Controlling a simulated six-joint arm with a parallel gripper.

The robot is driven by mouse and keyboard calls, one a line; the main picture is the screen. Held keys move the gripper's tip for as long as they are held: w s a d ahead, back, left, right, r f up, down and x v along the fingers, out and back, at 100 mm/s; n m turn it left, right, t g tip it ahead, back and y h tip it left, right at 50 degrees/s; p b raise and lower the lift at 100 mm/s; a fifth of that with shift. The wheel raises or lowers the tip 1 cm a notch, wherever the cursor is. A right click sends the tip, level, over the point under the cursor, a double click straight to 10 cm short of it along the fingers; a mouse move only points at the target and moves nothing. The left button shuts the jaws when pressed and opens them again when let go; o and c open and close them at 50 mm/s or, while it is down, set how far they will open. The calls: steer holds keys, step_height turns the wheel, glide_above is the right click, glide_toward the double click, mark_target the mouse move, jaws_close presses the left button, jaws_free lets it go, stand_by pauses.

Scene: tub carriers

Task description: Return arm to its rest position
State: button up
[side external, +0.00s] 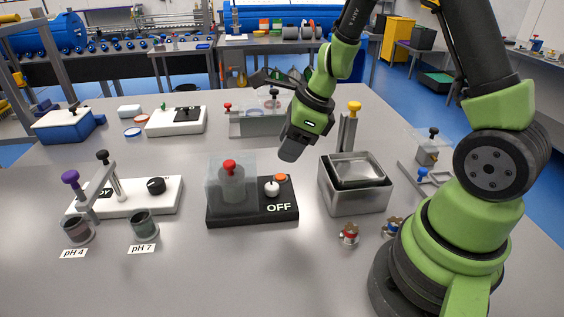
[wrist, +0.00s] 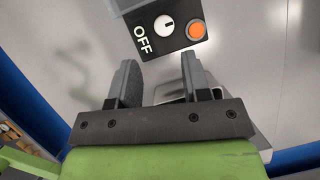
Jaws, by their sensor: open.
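My gripper (wrist: 160,82) is open and empty in the wrist view, its two grey fingers apart with bare table between them. In the side external view my green arm reaches over the table and the gripper (side external: 288,152) hangs above it, behind the black OFF unit and left of the metal tub. The fingertips are partly hidden there by the wrist. The black unit (side external: 284,211) has a white knob, an orange button and a clear box with a red-topped vessel. It also shows in the wrist view (wrist: 180,46).
A metal tub (side external: 357,201) with an inner tub stands right of the black unit. A white pH unit (side external: 168,205) with two cups is at left. A clear tank (side external: 262,124), white device (side external: 176,128) and blue box (side external: 62,127) stand behind. Small valves (side external: 348,235) lie in front.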

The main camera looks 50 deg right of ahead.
steer(key=s+a+r+n+t+y, duration=0.1)
steer(key=s+a+r+n, duration=0.15)
steer(key=r+n, duration=0.35)
steer(key=s+a+r+n+t, duration=0.1)
steer(key=s+a+r+n, duration=0.15)
steer(key=r+n, duration=0.35)
steer(key=s+a+r+n+t+h, duration=0.1)
steer(key=s+r+n, duration=0.4)
steer(key=s+n, duration=0.5)
steer(key=n, duration=0.3)
steer(key=shift+s+a+r, duration=0.2)
steer(key=shift+s+r, duration=0.05)
